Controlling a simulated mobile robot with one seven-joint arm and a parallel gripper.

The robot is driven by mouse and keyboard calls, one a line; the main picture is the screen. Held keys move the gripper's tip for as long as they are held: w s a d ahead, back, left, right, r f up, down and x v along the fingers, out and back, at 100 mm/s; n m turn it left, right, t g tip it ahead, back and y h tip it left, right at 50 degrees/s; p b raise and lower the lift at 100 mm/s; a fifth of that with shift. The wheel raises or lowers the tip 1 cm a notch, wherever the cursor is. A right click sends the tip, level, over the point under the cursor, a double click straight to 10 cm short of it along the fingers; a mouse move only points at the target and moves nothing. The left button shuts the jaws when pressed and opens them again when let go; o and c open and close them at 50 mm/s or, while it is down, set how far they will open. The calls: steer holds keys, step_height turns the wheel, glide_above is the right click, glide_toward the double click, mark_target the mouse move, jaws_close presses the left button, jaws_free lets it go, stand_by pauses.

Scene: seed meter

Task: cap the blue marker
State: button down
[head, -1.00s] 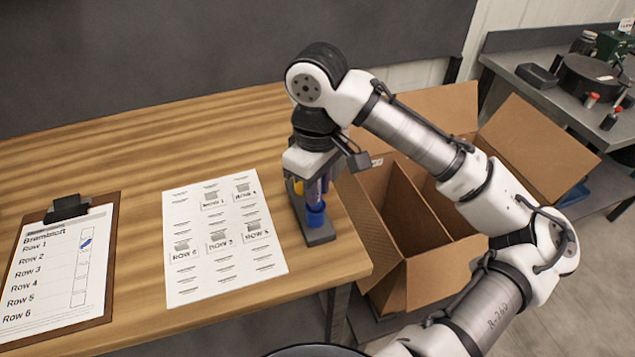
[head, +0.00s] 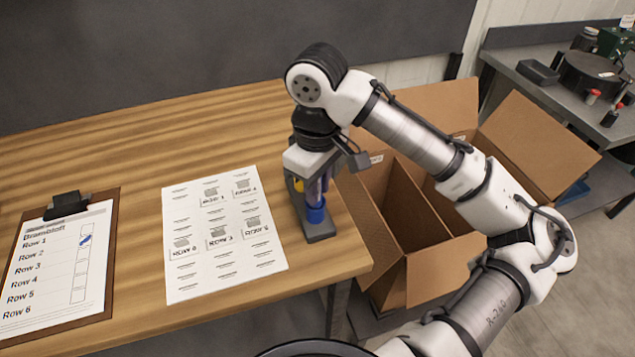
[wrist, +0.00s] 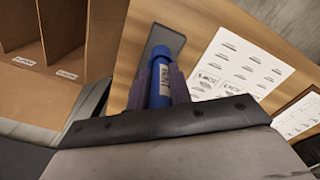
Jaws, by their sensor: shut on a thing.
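The blue marker (wrist: 160,93) is upright between the fingers of my gripper (wrist: 164,76) in the wrist view, with a printed label on its barrel. My gripper (head: 318,188) is shut on it and points down over the table's right end. A wider blue cap (head: 316,213) shows at the marker's lower end, just above or on a dark grey stand (head: 320,236). The cap also shows in the wrist view (wrist: 161,53). I cannot tell whether it is fully seated.
A printed label sheet (head: 222,272) lies left of the stand, and a clipboard (head: 113,215) with a row list lies farther left. An open divided cardboard box (head: 430,275) stands close on the right, below the table edge. The back of the wooden table (head: 130,150) is clear.

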steer(key=shift+f, duration=0.7)
stand_by(0.4)
steer(key=c, duration=1.2)
jaws_free()
steer(key=shift+r, duration=0.1)
